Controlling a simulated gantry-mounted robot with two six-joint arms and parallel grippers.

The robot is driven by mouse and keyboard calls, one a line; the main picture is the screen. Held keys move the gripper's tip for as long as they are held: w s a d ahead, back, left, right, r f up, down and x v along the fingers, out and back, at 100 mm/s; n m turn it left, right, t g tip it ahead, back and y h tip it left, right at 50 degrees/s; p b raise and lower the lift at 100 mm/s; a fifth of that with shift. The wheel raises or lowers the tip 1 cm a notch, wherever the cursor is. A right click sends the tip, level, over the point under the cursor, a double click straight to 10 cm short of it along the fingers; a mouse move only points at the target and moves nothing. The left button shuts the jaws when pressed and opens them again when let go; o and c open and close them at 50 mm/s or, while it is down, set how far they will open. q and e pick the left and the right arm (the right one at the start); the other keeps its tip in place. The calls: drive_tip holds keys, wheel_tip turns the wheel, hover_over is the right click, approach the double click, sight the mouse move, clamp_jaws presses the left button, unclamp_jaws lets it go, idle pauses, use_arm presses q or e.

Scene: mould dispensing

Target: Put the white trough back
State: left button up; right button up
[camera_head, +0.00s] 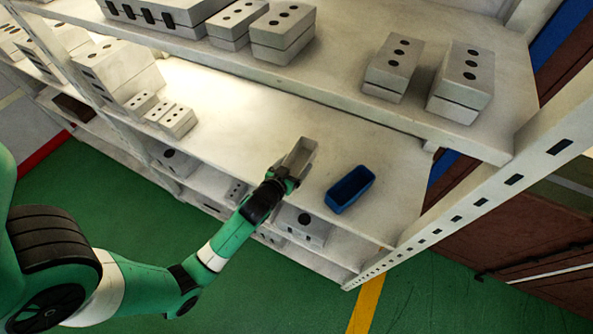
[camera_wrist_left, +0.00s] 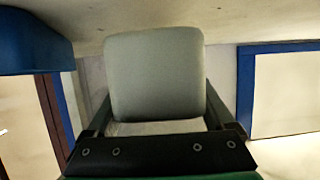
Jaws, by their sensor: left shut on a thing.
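The white trough (camera_head: 302,153), an open light-grey box, is at the front edge of the middle shelf. My left gripper (camera_head: 284,178) is shut on its near end. In the left wrist view the trough (camera_wrist_left: 155,75) fills the space between the two dark fingers, with its pale end wall facing the camera. I cannot tell whether its base touches the shelf or hangs just above it. A blue trough (camera_head: 350,189) stands on the shelf to the right, apart from the white one. Its edge shows at the upper left of the wrist view (camera_wrist_left: 35,40). My right gripper is not in view.
The middle shelf board (camera_head: 230,120) is bare left of and behind the white trough. Grey moulds with holes (camera_head: 176,121) stand farther left. The upper shelf (camera_head: 330,75) with more moulds overhangs the back. A slotted upright (camera_head: 484,202) bounds the right side.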

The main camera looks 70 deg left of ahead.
sight(296, 170)
use_arm(q)
drive_tip(key=shift+w+a+f, duration=0.15)
drive_tip(key=shift+w+f, duration=0.05)
drive_tip(key=shift+f, duration=0.1)
drive_tip(key=shift+w+a+f+b, duration=0.15)
drive_tip(key=shift+f+b, duration=0.25)
drive_tip(key=shift+f, duration=1.4)
drive_tip(key=shift+f, duration=0.15)
drive_tip(key=o, duration=1.2)
drive_tip(key=shift+c, duration=0.2)
drive_tip(key=shift+r, duration=0.3)
drive_tip(key=v, duration=1.2)
